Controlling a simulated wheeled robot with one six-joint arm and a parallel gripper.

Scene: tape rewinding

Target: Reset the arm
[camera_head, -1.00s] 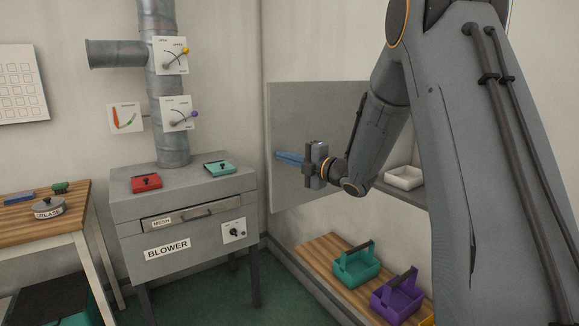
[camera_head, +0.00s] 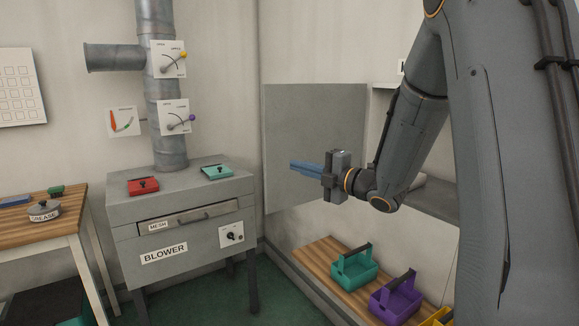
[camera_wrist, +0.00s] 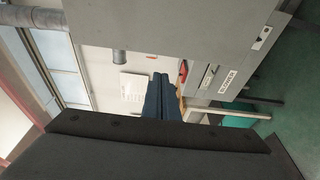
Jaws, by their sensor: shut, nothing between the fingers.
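My gripper (camera_head: 297,165) is right of centre in the head view, held out in the air in front of a flat grey panel (camera_head: 290,112). Its blue fingers point left and lie together, with nothing between them. In the wrist view the closed blue fingers of my gripper (camera_wrist: 161,82) stick up in the middle, above the dark gripper body.
A grey blower cabinet (camera_head: 185,265) stands at the left. A wooden table (camera_head: 30,236) is at the far left. A teal caddy (camera_head: 354,272) and a purple caddy (camera_head: 394,300) stand on a low wooden bench (camera_head: 318,258) below my arm. Green floor lies between.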

